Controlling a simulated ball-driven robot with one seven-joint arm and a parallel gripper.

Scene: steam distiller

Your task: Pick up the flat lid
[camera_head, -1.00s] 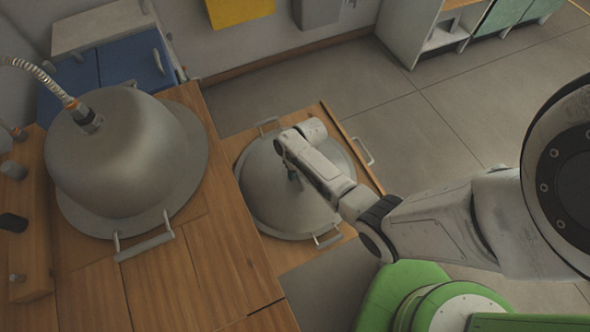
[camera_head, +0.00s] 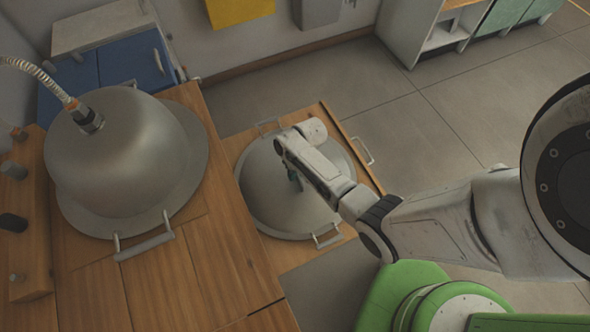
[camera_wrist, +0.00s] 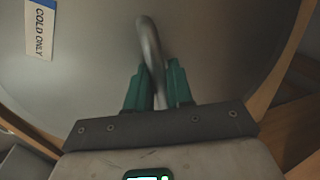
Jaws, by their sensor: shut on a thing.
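The flat lid (camera_head: 265,185) is a wide, round grey metal disc in the middle of the head view, over a vessel on a low wooden stand. In the wrist view the lid (camera_wrist: 85,75) fills most of the picture and bears a "COLD ONLY" label (camera_wrist: 40,30). Its curved metal handle (camera_wrist: 148,40) rises between the green fingers. My gripper (camera_wrist: 156,75) is shut on this handle; it also shows over the lid in the head view (camera_head: 295,182). My arm hides part of the lid's right side. I cannot tell whether the lid is raised.
A domed metal vessel (camera_head: 125,145) with a hose stands on the wooden counter (camera_head: 215,250) at left. Blue cabinets (camera_head: 130,60) stand behind. Open floor (camera_head: 400,120) lies to the right.

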